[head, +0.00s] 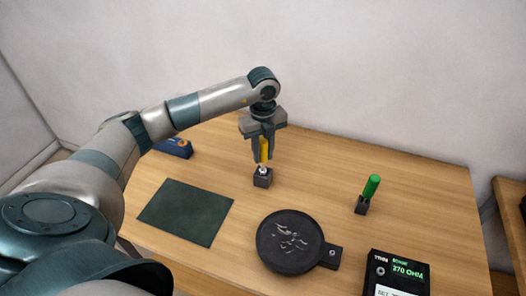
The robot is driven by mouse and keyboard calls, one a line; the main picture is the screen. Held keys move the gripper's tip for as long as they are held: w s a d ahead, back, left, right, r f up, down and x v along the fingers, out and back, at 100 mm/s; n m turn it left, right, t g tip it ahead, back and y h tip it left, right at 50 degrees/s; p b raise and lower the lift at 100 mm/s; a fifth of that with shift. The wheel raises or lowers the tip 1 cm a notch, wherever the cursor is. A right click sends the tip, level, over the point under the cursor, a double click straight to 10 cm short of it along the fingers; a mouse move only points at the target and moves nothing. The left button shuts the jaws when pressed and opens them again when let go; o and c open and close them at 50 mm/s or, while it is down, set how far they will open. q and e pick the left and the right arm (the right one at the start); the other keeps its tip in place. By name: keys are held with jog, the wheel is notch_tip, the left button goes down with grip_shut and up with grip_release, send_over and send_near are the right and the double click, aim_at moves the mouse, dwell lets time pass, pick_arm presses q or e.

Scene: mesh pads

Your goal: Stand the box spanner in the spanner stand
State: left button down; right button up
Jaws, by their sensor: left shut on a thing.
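My left gripper (262,155) points straight down and is shut on the yellow handle of a tool that I take to be the box spanner (264,150). The spanner is upright, and its pale lower end meets the top of a small dark block, the spanner stand (262,180). I cannot tell how deep the end sits in the block. The fingers hide the sides of the handle. My right gripper is not in view.
A green-handled tool (371,187) leans slightly in another small dark block (362,206) to the right. A round black dish (270,259), a dark green mat (186,212), a blue object (177,147) and a meter (397,275) lie on the wooden table (325,175).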

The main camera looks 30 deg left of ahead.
pick_arm(q)
jog(key=shift+f+b, duration=0.85)
jog(key=shift+f, duration=0.5)
jog(key=c, duration=1.4)
grip_release()
jog(key=shift+r, duration=0.5)
notch_tip(320, 180, up, 15)
jog(key=b, duration=0.3)
jog(key=shift+r, duration=0.7)
